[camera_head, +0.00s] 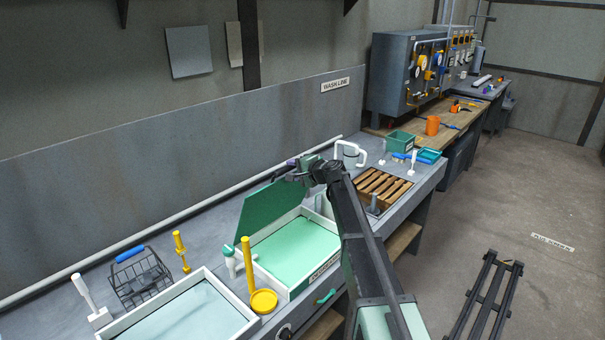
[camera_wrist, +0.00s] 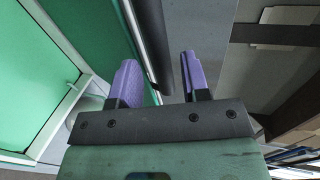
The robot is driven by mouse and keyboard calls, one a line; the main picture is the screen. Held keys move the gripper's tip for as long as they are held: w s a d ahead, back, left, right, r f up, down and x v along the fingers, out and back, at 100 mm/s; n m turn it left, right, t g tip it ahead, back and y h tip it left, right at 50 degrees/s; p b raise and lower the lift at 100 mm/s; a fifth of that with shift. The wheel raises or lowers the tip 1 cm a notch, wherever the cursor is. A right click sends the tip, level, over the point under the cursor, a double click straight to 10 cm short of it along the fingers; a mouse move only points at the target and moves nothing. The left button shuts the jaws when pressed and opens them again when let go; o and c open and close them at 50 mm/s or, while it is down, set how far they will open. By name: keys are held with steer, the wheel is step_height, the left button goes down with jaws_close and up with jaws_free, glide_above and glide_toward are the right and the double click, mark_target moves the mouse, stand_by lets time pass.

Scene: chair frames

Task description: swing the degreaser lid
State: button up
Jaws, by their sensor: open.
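The green degreaser lid (camera_head: 274,213) stands raised and tilted at the back of the white-rimmed degreaser tank (camera_head: 258,277), which holds light green liquid. My gripper (camera_head: 291,170) is at the lid's upper right corner in the head view. In the wrist view, my gripper (camera_wrist: 160,70) has its two purple fingers apart. A dark and grey edge (camera_wrist: 147,45) beside a green panel runs up between the fingers; I cannot tell whether either finger touches it. The pale green liquid surface (camera_wrist: 28,80) lies at left there. My arm hides part of the tank's right side.
A second tank (camera_head: 190,312) with pale liquid, a wire basket (camera_head: 141,277) and a yellow post (camera_head: 248,268) stand to the left. A wooden rack (camera_head: 383,187) and green bin (camera_head: 400,141) are to the right. A grey wall panel (camera_head: 180,150) backs the bench.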

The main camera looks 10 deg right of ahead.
steer(key=x, duration=0.2)
steer(key=shift+w+a+f+b, duration=0.1)
steer(key=shift+w+a+b, duration=0.05)
steer(key=shift+w+b, duration=0.15)
steer(key=shift+s, duration=0.2)
steer(key=c, duration=0.3)
steer(key=shift+c, duration=1.4)
steer(key=shift+s+d+f+b, duration=0.5)
steer(key=shift+s+d+b, duration=0.05)
steer(key=shift+s, duration=0.3)
steer(key=shift+s+d+f+b, duration=0.55)
steer(key=shift+s+d, duration=0.05)
steer(key=shift+s, duration=0.2)
steer(key=shift+s+d+f+b, duration=0.5)
steer(key=shift+s+d+b, duration=0.05)
steer(key=shift+s, duration=0.3)
steer(key=shift+c, duration=0.4)
steer(key=shift+s+d+f, duration=0.1)
steer(key=shift+s+d, duration=0.05)
steer(key=shift+s, duration=0.05)
steer(key=shift+c, duration=0.5)
steer(key=o, duration=0.6)
steer(key=shift+w, duration=0.1)
steer(key=o, duration=0.4)
steer(key=shift+c, duration=0.2)
steer(key=shift+r, duration=0.25)
